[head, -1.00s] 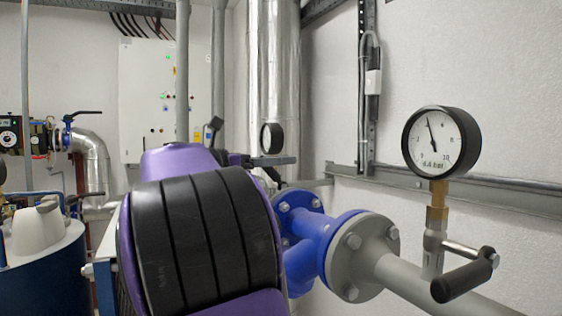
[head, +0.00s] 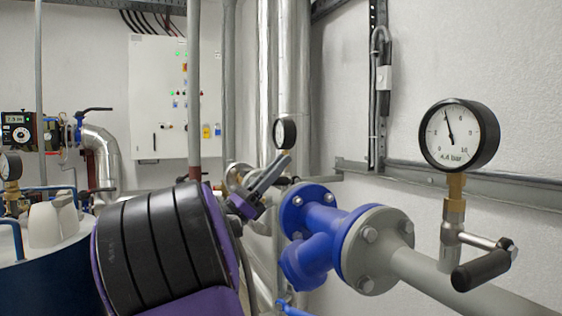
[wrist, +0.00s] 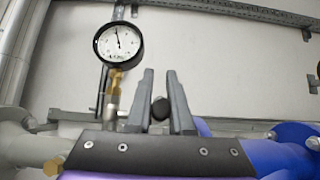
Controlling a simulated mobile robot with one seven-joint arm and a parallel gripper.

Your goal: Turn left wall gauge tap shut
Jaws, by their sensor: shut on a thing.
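The left wall gauge (wrist: 118,43) is a round white dial with a black rim on a brass stem, at the upper left of the wrist view. In the head view the gauge (head: 285,132) stands small beyond my gripper. Its tap has a black handle (wrist: 160,108), whose round end shows between my two grey fingers. My gripper (wrist: 160,82) is shut on this handle. In the head view my gripper (head: 280,168) is tilted, fingers pointing up to the right, below the dial. My wrist hides most of the tap there.
A nearer gauge (head: 459,135) with its own black tap handle (head: 481,271) stands at the right. A blue flanged valve (head: 318,235) and grey pipe lie between. A silver pipe (head: 285,60) rises behind, and a control cabinet (head: 158,95) stands left.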

